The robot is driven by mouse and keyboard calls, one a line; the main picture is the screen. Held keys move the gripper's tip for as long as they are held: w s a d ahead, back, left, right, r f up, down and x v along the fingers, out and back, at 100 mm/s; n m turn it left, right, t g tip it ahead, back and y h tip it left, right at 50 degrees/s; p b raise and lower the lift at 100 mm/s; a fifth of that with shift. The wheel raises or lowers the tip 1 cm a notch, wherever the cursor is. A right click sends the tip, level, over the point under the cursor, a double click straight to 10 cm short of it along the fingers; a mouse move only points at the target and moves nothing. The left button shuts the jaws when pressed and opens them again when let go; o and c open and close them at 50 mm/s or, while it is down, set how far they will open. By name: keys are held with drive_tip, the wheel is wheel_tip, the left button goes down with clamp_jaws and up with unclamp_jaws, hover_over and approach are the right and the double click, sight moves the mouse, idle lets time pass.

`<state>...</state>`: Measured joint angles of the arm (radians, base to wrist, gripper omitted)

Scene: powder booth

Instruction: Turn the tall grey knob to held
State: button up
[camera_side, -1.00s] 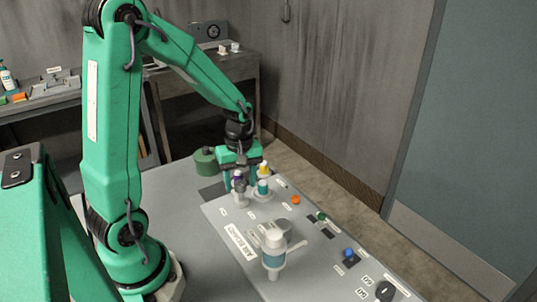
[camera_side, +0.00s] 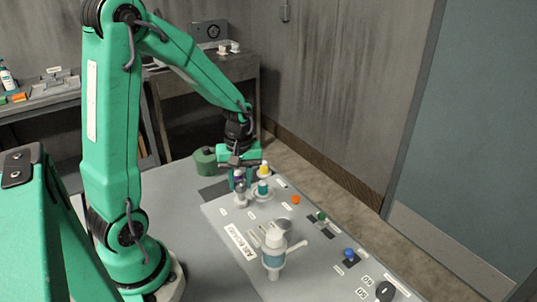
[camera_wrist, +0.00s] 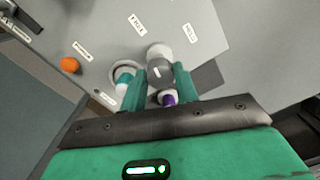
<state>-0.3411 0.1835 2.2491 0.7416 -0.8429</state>
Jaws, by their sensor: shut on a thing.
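The tall grey knob (camera_wrist: 160,72) stands between the two teal fingers of my gripper (camera_wrist: 158,88) in the wrist view. My gripper is shut on it from above. In the side view my gripper (camera_side: 240,180) is at the far left part of the panel, and the pale lower part of the knob (camera_side: 241,199) shows below the fingers. A label reading HELD (camera_wrist: 190,33) and another label (camera_wrist: 136,23) lie on the panel beyond the knob. I cannot tell which label the knob points at.
A teal-capped knob (camera_side: 263,188) stands close beside my gripper, with a yellow-topped one (camera_side: 264,168) behind it. A purple-topped thing (camera_wrist: 170,99) is close by the fingers. An orange button (camera_side: 296,199) and a tall white fixture (camera_side: 274,248) are further along the panel.

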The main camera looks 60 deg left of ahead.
drive_tip(key=m, duration=0.8)
drive_tip(key=shift+w+d, duration=0.1)
drive_tip(key=m, duration=0.4)
drive_tip(key=shift+m+t, duration=0.3)
drive_tip(key=shift+m, duration=1.6)
drive_tip(key=shift+s, duration=0.2)
drive_tip(key=o, duration=1)
drive_tip(key=shift+r, duration=0.1)
